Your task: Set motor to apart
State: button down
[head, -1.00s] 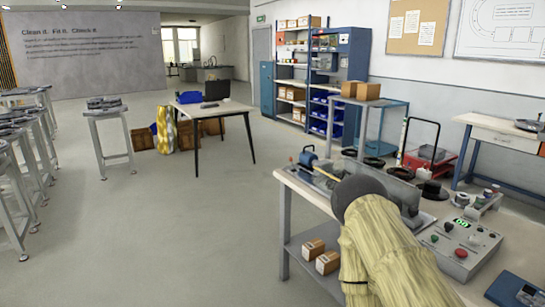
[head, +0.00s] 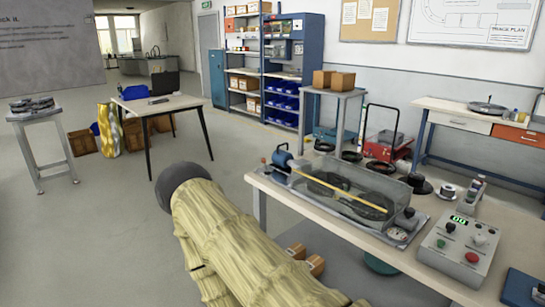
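A small blue motor-like unit (head: 283,157) sits at the far left end of a machine on the workbench (head: 330,212). A clear cover (head: 345,184) stands beside it, with a thin yellow rod or belt (head: 345,193) running along it and dark round parts inside. A grey control box (head: 460,248) with a lit green display, a green button, a red button and knobs stands at the bench's right. I cannot read a motor setting from here. My arm, in a yellowish sleeve, rises from the bottom in front of the bench.
A blue pad or box (head: 523,290) lies at the lower right. A black-legged table (head: 160,104) and a stool (head: 38,115) stand to the left. A blue shelf (head: 290,75) is at the back. Open floor (head: 110,220) lies left of my arm.

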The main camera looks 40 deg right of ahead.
aim_at(282, 159)
jog(key=z, duration=0.35)
jog(key=i, duration=0.75)
jog(key=z, duration=0.6)
